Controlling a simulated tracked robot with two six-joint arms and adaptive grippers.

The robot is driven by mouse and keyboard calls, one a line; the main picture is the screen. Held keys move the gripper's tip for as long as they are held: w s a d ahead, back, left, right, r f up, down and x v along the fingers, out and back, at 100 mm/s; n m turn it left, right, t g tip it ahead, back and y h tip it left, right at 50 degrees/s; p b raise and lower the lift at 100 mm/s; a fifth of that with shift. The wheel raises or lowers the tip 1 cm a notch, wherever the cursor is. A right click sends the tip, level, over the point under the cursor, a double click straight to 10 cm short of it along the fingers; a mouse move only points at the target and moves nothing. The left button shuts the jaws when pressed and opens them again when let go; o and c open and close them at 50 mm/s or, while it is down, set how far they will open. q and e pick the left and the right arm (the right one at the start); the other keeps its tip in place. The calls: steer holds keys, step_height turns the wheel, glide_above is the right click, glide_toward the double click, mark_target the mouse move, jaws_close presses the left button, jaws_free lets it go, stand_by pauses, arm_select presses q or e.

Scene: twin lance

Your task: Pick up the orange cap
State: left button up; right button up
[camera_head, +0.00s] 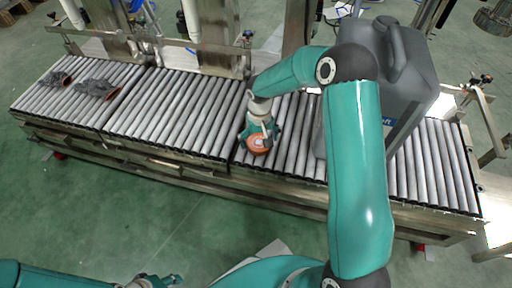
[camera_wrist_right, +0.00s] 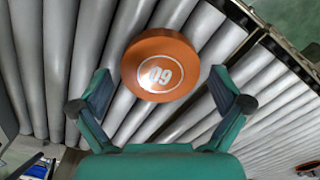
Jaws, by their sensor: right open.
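The orange cap (camera_head: 257,147) is on the roller conveyor, near its front edge. In the right wrist view the cap (camera_wrist_right: 160,65) is a round disc with a white circled number on its face. My right gripper (camera_head: 260,136) is over the cap, partly covering it in the head view. Its two teal fingers (camera_wrist_right: 160,80) are spread wide, one on each side of the cap, with visible gaps, and hold nothing. My left gripper (camera_head: 158,281) shows only partly at the bottom edge of the head view; its fingers are too small to read.
A large grey jerrycan (camera_head: 405,85) stands on the conveyor to the right, partly behind my right arm. Dark grey lumpy items with orange parts (camera_head: 97,88) lie at the far left. The rollers (camera_head: 180,108) between are clear. Posts and rails line the back.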

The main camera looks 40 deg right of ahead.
steer(key=shift+f, duration=0.2)
steer(key=c, duration=0.8)
steer(key=shift+r, duration=0.1)
steer(key=shift+c, duration=0.2)
